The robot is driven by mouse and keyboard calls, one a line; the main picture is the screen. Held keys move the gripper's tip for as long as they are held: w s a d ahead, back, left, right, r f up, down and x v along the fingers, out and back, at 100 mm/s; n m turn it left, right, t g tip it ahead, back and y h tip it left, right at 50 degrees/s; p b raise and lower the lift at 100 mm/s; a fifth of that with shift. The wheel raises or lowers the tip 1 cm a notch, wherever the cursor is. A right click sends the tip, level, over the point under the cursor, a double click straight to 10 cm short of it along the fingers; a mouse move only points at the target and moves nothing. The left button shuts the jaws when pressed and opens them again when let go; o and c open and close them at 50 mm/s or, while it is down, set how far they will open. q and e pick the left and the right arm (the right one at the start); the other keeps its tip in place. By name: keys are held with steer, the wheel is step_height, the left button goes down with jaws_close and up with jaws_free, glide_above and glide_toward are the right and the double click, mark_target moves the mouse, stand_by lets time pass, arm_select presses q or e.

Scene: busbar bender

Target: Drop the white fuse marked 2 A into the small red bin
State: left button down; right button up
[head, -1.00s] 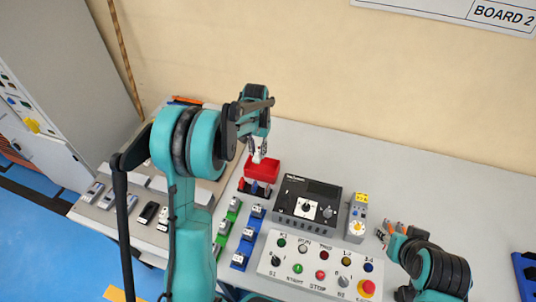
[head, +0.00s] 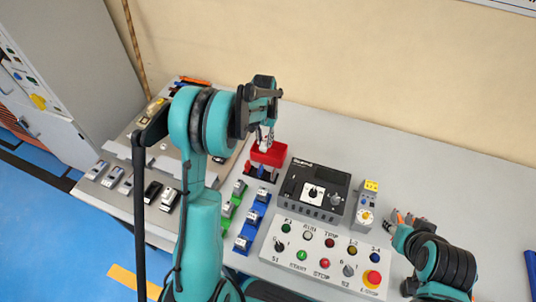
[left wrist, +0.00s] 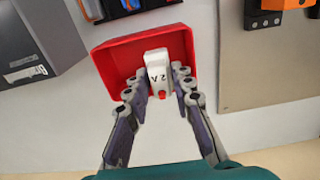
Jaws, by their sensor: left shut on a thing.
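The white fuse (left wrist: 156,66), marked 2 A, is between the fingers of my left gripper (left wrist: 160,82) in the left wrist view. The fingers are shut on its sides. Behind the fuse, the small red bin (left wrist: 117,62) opens toward the camera, and the fuse overlaps its inside. In the head view, my left gripper (head: 265,138) hangs over the red bin (head: 277,157), with the fuse mostly hidden. I cannot tell the exact height above the bin floor. My right gripper (head: 402,219) is at the right, small and partly hidden by its own arm.
A black device (head: 316,190) with a dial stands right of the bin. A control panel (head: 325,257) with several buttons lies in front. Green and blue blocks (head: 253,220) stand left of the panel. The back right of the table (head: 440,180) is clear.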

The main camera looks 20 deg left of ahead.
arm_select(q)
steer(key=c, duration=1.2)
jaws_free()
step_height(320, 180, up, 12)
steer(key=shift+r, duration=0.1)
steer(key=s+d+r+t, duration=0.2)
steer(key=s+d+r, duration=0.1)
steer(key=s, duration=0.3)
steer(key=s+d+r+t, duration=0.1)
steer(key=s+d+r, duration=0.25)
steer(key=s, duration=0.25)
steer(key=s+d+f+t, duration=0.1)
steer(key=s, duration=0.3)
steer(key=s+d+f+t, duration=0.1)
steer(key=s+d+f, duration=0.1)
steer(key=s, duration=0.2)
steer(key=s+d+f+t+b, duration=0.1)
steer(key=s+t, duration=0.1)
steer(key=s, duration=0.2)
steer(key=shift+s+d+f+m, duration=0.1)
steer(key=shift+d+f+m, duration=0.1)
steer(key=shift+m, duration=0.1)
